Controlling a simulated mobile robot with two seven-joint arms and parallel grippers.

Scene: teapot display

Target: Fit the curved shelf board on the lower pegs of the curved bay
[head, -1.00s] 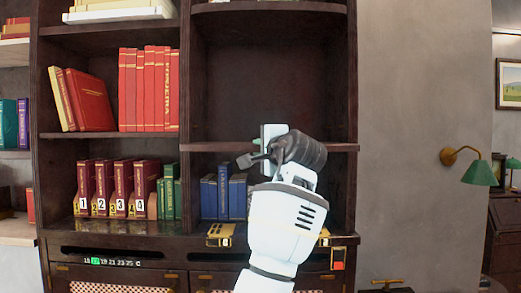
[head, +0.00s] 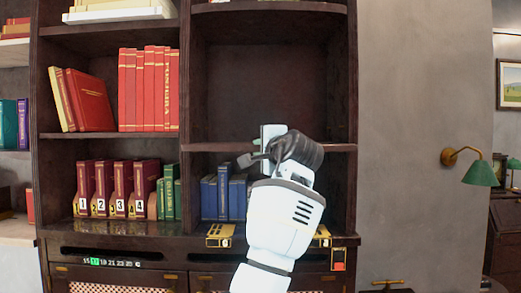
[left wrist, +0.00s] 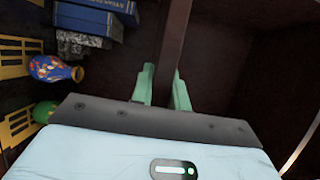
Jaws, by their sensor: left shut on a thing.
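The shelf board (head: 335,148) is a thin dark brown strip lying about level across the right-hand bay (head: 265,75), above the blue books. My left gripper (head: 262,148) is shut on its front edge near the middle and hides part of it. In the left wrist view, the board (left wrist: 174,45) runs as a dark bar between the green fingers of the gripper (left wrist: 161,88). The board's ends lie close to the bay's side walls; I cannot tell whether they touch. The pegs are not visible. My right gripper is not in view.
Blue books (head: 222,195) stand below the board at the left. A blue patterned vase (left wrist: 55,68) shows in the left wrist view. Yellow holders (head: 220,236) sit at the bay's front edge. Space above the board is empty.

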